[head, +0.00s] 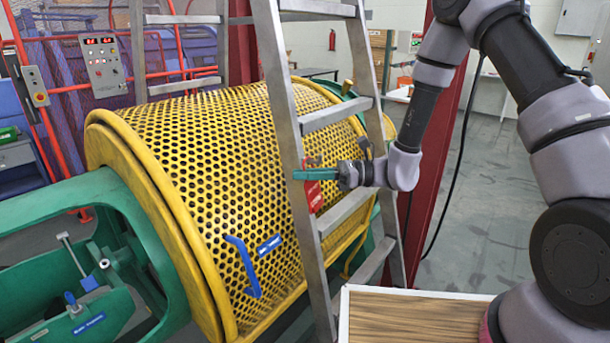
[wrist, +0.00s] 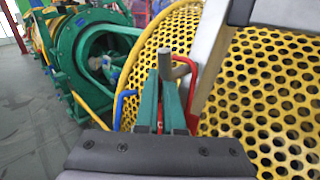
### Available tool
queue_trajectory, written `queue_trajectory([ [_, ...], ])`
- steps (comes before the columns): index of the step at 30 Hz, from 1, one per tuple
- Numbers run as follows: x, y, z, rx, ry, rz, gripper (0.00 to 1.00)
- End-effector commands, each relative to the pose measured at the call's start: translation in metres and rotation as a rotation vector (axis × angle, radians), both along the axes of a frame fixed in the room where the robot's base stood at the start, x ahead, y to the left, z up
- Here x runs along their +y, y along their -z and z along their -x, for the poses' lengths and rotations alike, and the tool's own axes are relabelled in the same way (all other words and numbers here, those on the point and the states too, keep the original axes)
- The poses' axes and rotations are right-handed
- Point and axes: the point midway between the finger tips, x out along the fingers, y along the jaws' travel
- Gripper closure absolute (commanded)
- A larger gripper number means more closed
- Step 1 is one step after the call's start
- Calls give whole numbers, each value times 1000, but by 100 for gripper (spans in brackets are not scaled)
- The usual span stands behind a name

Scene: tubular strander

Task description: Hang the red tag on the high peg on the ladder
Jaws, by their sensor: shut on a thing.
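The red tag (head: 314,196) hangs below the green fingers of my gripper (head: 312,174), against the left rail of the metal ladder (head: 289,130). My gripper is shut on the tag and points left in the head view. In the wrist view, red parts of the tag (wrist: 192,106) show beside and between the fingers (wrist: 160,100). A grey peg (wrist: 180,71) juts from the ladder rail (wrist: 209,52) just beyond the fingertips. I cannot tell whether the tag touches the peg. The peg is not clear in the head view.
A yellow perforated drum guard (head: 200,150) stands close behind the ladder, with a blue handle (head: 243,265) on it. A green machine frame (head: 80,215) is at the left. A wood-topped table (head: 415,318) is at the front. Open floor (head: 480,190) lies to the right.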

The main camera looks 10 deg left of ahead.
Motion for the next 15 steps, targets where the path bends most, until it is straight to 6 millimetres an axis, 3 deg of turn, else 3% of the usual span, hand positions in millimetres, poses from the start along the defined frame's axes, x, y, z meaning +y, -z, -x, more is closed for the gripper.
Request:
queue_trajectory([
  [15, 1, -26, -1, -3, 1, -6, 100],
])
